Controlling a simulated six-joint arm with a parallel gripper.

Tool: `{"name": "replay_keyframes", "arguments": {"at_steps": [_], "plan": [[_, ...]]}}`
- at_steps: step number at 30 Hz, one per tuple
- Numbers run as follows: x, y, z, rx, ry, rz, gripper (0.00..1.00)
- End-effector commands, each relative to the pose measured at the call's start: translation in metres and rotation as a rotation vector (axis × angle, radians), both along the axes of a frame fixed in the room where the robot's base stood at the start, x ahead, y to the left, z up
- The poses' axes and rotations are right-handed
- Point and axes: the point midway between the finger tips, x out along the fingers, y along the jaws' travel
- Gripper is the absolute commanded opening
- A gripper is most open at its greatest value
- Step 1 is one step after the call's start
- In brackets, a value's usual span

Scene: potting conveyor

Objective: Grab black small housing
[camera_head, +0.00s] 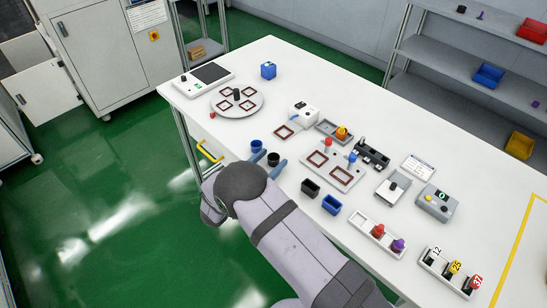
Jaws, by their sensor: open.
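A small round black housing (273,159) stands upright on the white table near its front edge. My gripper (268,164) is open, its two blue fingers pointing toward this housing. The housing shows between the fingertips; I cannot tell whether they touch it. A small round blue housing (256,146) stands just behind and left of it, close to the left finger. A black rectangular box-shaped housing (311,188) stands to the right, with a blue one (331,204) beside it. My arm hides part of the table's front edge.
A round plate (237,103) with red-framed squares lies at the left. A fixture plate (333,173) with red and blue knobs is at the middle. A tray (361,228) of knobs and a numbered tray (450,269) stand at right.

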Motion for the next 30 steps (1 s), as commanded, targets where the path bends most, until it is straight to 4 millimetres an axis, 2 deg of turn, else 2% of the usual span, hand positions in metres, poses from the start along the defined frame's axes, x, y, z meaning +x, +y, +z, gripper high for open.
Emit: {"name": "replay_keyframes", "arguments": {"at_steps": [6, 14, 19, 20, 30], "plan": [[0.016, -0.011, -0.002, 0.001, 0.001, 0.0, 0.52], [0.017, -0.011, -0.003, 0.0, 0.0, 0.001, 0.52], [0.017, -0.011, -0.003, 0.0, 0.0, 0.001, 0.14], [0.017, -0.011, -0.003, 0.0, 0.0, 0.001, 0.1], [0.017, -0.011, -0.003, 0.0, 0.0, 0.001, 0.09]]}}
